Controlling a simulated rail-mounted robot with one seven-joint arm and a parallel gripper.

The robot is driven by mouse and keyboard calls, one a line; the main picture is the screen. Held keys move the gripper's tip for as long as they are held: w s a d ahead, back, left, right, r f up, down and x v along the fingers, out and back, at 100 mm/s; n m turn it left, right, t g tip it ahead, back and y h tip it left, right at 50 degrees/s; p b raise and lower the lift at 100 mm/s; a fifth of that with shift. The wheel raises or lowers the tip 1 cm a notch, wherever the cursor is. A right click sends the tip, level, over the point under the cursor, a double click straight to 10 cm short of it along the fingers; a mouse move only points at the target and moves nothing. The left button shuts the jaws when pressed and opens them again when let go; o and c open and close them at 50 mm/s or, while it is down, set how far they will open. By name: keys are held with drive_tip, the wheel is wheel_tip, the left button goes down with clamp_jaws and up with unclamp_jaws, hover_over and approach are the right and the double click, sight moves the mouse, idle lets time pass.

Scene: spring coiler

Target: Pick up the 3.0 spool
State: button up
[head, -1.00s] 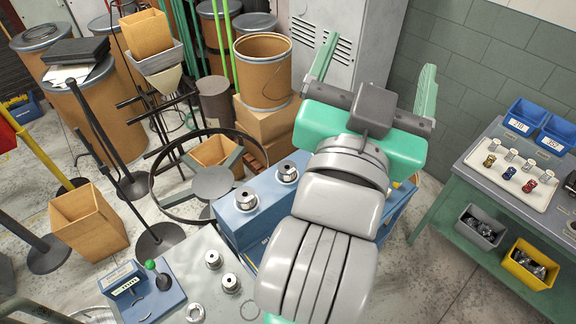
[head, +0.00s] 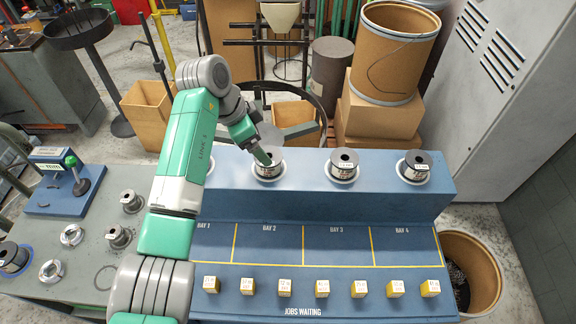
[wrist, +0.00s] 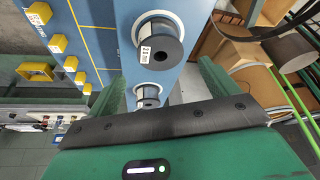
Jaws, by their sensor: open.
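Spools with dark tops and white labels sit along the top of the blue rack: one under my gripper (head: 268,169), one in the middle (head: 344,160) and one at the right (head: 414,167). In the wrist view, my gripper (wrist: 160,86) shows a large spool (wrist: 160,50) ahead and a smaller one (wrist: 149,97) between the fingers, partly hidden by the gripper body.
The blue rack (head: 320,202) has marked bays in front, and several yellow-and-white job blocks (head: 322,288) line its front edge. A grey bench (head: 90,255) with metal rings and parts is at left. A cardboard drum (head: 390,50) on boxes and a grey cabinet (head: 500,80) stand behind.

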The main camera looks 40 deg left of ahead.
sight(273, 154)
drive_tip(key=shift+a, duration=0.1)
drive_tip(key=shift+w+f, duration=0.2)
drive_tip(key=shift+f, duration=0.85)
drive_tip(key=b+x, duration=0.2)
drive_tip(key=x, duration=0.3)
drive_tip(key=shift+d+f, duration=0.25)
drive_tip(key=shift+r, duration=0.1)
drive_tip(key=c, duration=1.3)
drive_tip(key=shift+r, duration=0.1)
wheel_tip(273, 154, up, 4)
drive_tip(key=shift+f+p, duration=0.1)
drive_tip(key=shift+p, duration=0.6)
drive_tip(key=s+a, duration=0.1)
drive_tip(key=s, duration=0.4)
drive_tip(key=s+a+p, duration=0.1)
drive_tip(key=s, duration=0.4)
drive_tip(key=s+a+r+p, duration=0.1)
drive_tip(key=s, duration=0.4)
drive_tip(key=shift+s+a, duration=0.25)
drive_tip(key=shift+s, duration=0.05)
